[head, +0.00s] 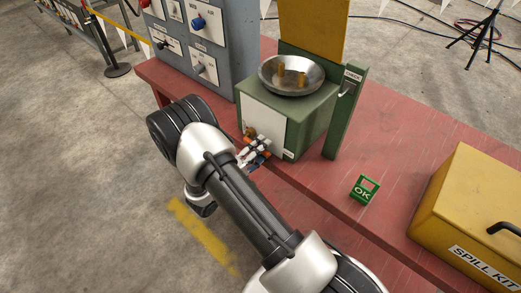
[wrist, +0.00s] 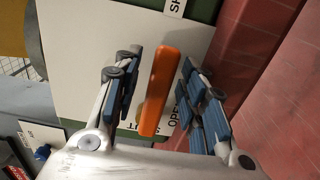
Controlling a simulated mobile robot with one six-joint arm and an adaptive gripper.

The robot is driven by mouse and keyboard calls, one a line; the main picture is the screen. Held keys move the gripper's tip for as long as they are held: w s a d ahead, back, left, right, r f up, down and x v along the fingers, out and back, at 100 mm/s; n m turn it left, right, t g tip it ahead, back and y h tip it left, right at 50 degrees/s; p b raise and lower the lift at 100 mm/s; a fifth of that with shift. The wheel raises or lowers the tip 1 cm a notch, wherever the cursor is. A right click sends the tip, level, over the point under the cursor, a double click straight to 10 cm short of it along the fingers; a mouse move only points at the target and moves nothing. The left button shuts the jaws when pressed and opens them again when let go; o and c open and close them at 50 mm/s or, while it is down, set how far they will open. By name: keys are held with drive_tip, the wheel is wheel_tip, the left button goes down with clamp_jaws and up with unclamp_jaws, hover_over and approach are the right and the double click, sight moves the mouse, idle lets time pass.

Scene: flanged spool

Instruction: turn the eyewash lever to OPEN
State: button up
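The eyewash stand is a green box (head: 312,122) with a steel bowl (head: 291,75) on top and a white front plate (head: 263,117). In the wrist view, the orange lever (wrist: 158,90) lies over the white plate (wrist: 75,60). One end is near a partly cut-off label starting "SH" (wrist: 175,7); the other is beside a label reading "OPEN" (wrist: 174,117), partly hidden by a finger. My gripper (wrist: 158,100) is open, its blue-padded fingers on either side of the lever, with gaps showing. In the head view my gripper (head: 254,153) is at the box's lower front, largely hiding the lever.
The stand is on a red bench (head: 330,185). A grey control panel (head: 196,40) stands to its left. A green OK sign (head: 364,189) and a yellow spill kit box (head: 470,215) are to the right. A green post (head: 345,115) rises beside the stand.

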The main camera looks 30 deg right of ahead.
clamp_jaws()
idle(0.4)
idle(0.4)
